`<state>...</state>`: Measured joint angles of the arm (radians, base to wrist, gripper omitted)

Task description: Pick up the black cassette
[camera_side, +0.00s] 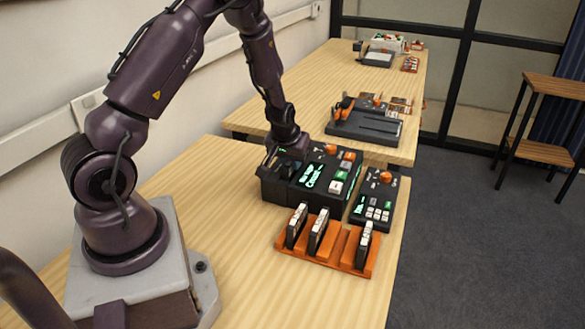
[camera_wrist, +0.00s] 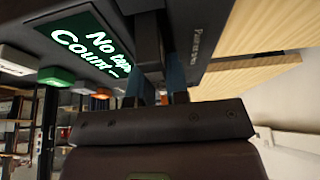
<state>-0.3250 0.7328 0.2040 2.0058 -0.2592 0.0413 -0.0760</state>
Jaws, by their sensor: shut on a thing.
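My gripper (camera_side: 277,153) is low over the left back part of the black console (camera_side: 270,190). In the wrist view, my gripper (camera_wrist: 160,90) has blue-lined fingers shut on a narrow dark block (camera_wrist: 150,45) that stands against the console. The block may be the black cassette, but its label and lower end are hidden, so I cannot tell. Three dark cassettes with pale label edges stand upright in the orange rack (camera_side: 322,258): a left one (camera_side: 296,226), a middle one (camera_side: 318,232) and a right one (camera_side: 364,245).
The console's screen (camera_side: 311,178) glows green and reads "No tape" and "Count" in the wrist view. A smaller black keypad unit (camera_side: 373,203) stands to its right. Bare table (camera_side: 225,250) lies left of the rack. More devices (camera_side: 365,122) stand on the table behind.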

